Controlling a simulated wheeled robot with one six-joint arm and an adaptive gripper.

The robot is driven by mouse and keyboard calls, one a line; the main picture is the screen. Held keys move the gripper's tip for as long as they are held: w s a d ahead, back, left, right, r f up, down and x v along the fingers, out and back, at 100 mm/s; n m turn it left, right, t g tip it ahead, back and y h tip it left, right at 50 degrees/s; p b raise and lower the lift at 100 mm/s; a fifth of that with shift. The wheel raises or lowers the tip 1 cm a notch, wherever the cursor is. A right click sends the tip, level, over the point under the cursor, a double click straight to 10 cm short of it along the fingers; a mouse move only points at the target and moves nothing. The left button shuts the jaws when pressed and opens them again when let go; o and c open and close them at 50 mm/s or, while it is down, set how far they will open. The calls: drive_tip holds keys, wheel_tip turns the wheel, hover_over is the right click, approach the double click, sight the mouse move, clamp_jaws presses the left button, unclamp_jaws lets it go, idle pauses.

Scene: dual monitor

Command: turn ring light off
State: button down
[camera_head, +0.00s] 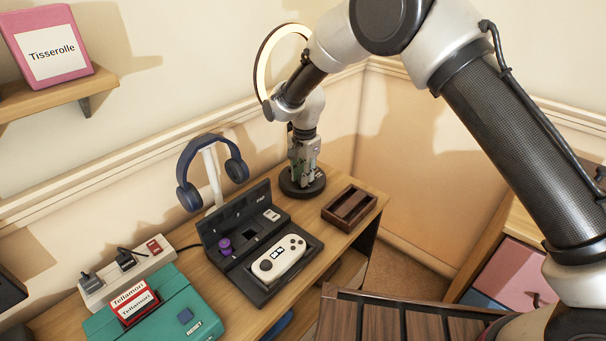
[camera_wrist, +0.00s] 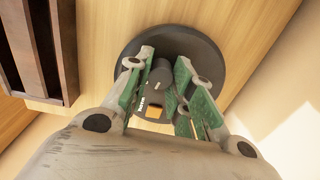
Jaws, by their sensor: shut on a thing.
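The ring light stands at the far end of the desk, its round dark base (camera_head: 318,187) on the wood. Its ring (camera_head: 262,68) has a dark rim and a pale, bright inner band, and is partly behind my arm. My gripper (camera_head: 303,172) points down just above the base and hides most of the stand. In the wrist view, my gripper (camera_wrist: 163,62) has its green-padded fingers on both sides of the ring light's dark upright control part (camera_wrist: 160,78), shut on it. An orange switch (camera_wrist: 153,111) with small markings shows between the fingers, below that part.
A dark wooden tray (camera_head: 349,207) sits close beside the base; it also shows in the wrist view (camera_wrist: 68,50). A black console case (camera_head: 262,290) with a white controller, headphones (camera_head: 188,196) on a stand, a power strip (camera_head: 95,297) and a teal console (camera_head: 180,310) fill the desk leftward.

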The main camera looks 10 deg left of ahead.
drive_tip(key=n, duration=0.4)
drive_tip(key=shift+n, duration=0.3)
drive_tip(key=shift+w+n, duration=0.1)
drive_tip(key=shift+n, duration=1.6)
drive_tip(key=c, duration=1.2)
unclamp_jaws()
wheel_tip(320, 180, up, 12)
drive_tip(key=shift+d, duration=0.2)
